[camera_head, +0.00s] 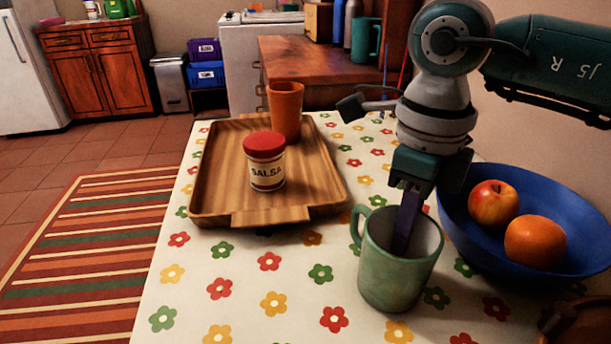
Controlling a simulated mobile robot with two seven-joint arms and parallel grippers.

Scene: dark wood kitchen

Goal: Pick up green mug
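The green mug (392,272) stands upright on the flowered tablecloth, its handle toward the left. My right gripper (408,228) comes down from above, and a dark finger reaches inside the mug's opening. The finger's tip is hidden behind the mug's near wall. I cannot make out where the other finger is, or whether the gripper presses on the mug's wall. My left gripper is not in view.
A blue bowl (459,228) with an apple (494,203) and an orange (535,242) stands close right of the mug. A wooden tray (215,180) with a salsa jar (267,165) and an orange cup (285,110) lies left. The cloth in front is mostly clear.

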